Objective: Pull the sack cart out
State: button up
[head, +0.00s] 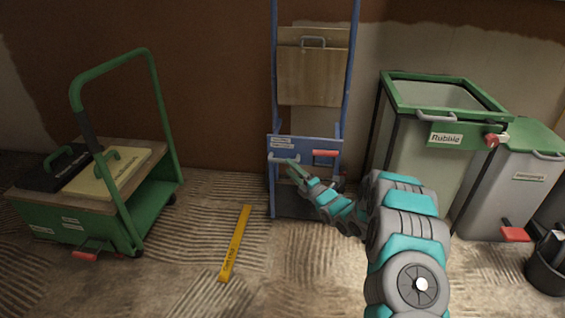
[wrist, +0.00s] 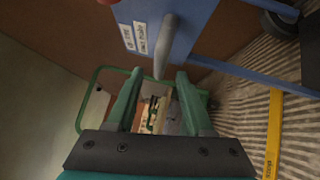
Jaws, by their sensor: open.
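The blue sack cart (head: 273,195) stands upright against the wall in the head view, with flat boards (head: 312,75) on it. Its lower blue panel (head: 300,143) carries a grey bar handle (head: 284,158) at left and a red handle (head: 325,153) at right. My gripper (head: 292,166) is at the grey handle. In the wrist view my gripper (wrist: 158,80) is open, and the grey handle (wrist: 166,45) lies ahead of and between the fingertips. Whether a finger touches it I cannot tell. My arm hides part of the cart's lower right side.
A green trolley (head: 160,205) with cases on it stands at left. A yellow strip (head: 235,243) lies on the ridged floor. At right are the green-rimmed rubble bin (head: 415,150), a grey bin (head: 505,190) and a dark bucket (head: 548,272). Floor left of the cart is mostly clear.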

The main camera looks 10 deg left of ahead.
aim_at(283, 161)
jog(key=shift+x, duration=2.7)
grip_shut()
jog(key=shift+f, duration=0.1)
